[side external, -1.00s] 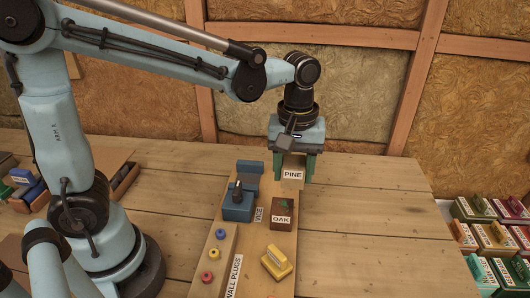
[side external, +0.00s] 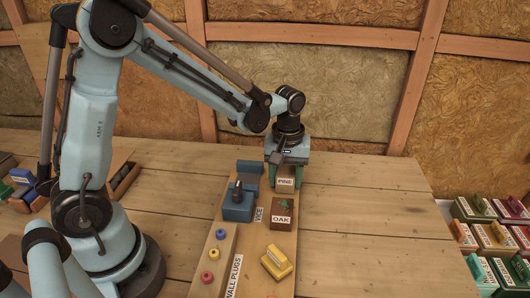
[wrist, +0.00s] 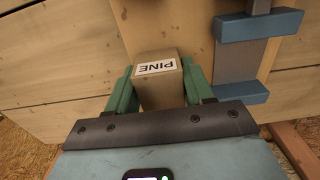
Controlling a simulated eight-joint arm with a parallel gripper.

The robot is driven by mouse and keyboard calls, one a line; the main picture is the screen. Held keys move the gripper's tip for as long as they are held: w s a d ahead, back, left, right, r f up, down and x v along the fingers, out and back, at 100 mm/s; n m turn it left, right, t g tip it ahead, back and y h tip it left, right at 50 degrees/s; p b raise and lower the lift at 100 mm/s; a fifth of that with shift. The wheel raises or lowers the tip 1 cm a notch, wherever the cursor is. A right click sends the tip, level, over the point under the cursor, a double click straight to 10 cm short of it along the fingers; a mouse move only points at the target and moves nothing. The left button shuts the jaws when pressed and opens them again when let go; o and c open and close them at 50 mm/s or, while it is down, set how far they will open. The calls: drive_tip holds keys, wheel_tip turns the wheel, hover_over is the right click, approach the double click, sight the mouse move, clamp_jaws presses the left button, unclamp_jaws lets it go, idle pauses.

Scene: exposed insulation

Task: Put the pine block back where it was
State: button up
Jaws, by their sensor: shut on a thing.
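The pine block (side external: 285,189) is a pale wooden block with a white PINE label. My gripper (side external: 286,183) is shut on it, with a green finger on each side, at the back end of the wooden board (side external: 240,262). In the wrist view the pine block (wrist: 162,92) sits between the green fingers (wrist: 159,72), its label facing the camera. I cannot tell whether its underside touches the board. The darker oak block (side external: 282,213) stands on the board just in front of it, apart from the gripper.
A blue vise (side external: 239,204) is left of the blocks. A yellow block (side external: 277,263) and several coloured wall plugs (side external: 214,254) are nearer the front. Trays of labelled coloured blocks (side external: 490,240) stand at the right. The table right of the board is clear.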

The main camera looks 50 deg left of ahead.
drive_tip(key=o, duration=1)
drive_tip(key=shift+f, duration=0.1)
wheel_tip(320, 180, up, 12)
drive_tip(key=m+t, duration=0.6)
drive_tip(key=m, duration=0.1)
approach(285, 172)
drive_tip(key=s+a+r, duration=0.1)
drive_tip(key=s, duration=0.3)
drive_tip(key=shift+s+a+f+m+t, duration=0.1)
drive_tip(key=shift+s+f+m+t, duration=0.15)
drive_tip(key=shift+m, duration=0.25)
drive_tip(key=shift+s+f+m+t, duration=0.2)
drive_tip(key=shift+m+t, duration=0.15)
drive_tip(key=shift+m, duration=0.15)
